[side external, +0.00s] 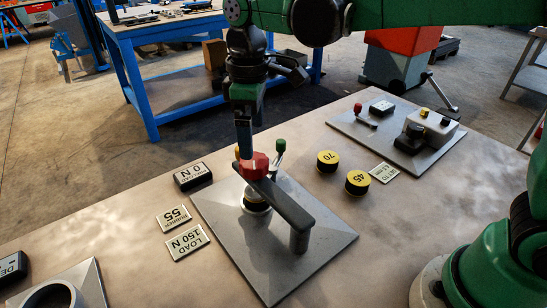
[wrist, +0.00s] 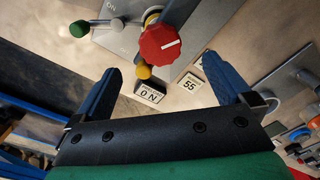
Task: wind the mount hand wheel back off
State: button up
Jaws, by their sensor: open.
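The hand wheel is a red, many-sided knob (side external: 254,166) on top of a dark bar (side external: 285,203) over a grey metal plate (side external: 305,245). In the wrist view the wheel (wrist: 160,43) shows a white line on its face. My gripper (side external: 244,150) is upright just above and behind the wheel. In the wrist view my gripper (wrist: 160,62) has its two blue fingers spread wide, and the wheel lies between and beyond their tips. Nothing is held. A pale round piece (side external: 257,200) sits under the bar.
A "0 N" display (side external: 193,176) and "55" (side external: 173,218) and "150 N" (side external: 187,242) cards lie left. Yellow discs "70" (side external: 327,161) and "45" (side external: 357,182) stand right. Bare table is at front right.

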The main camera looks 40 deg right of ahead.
aim_at(254, 159)
jog(key=m, duration=0.9)
jog(key=shift+m, duration=0.4)
jog(key=m, duration=0.7)
jog(key=shift+m, duration=0.3)
jog(key=shift+f+m, duration=0.15)
jog(key=shift+m, duration=0.15)
jog(key=shift+f, duration=2.65)
jog(key=c, duration=1.3)
jog(key=shift+o, duration=0.2)
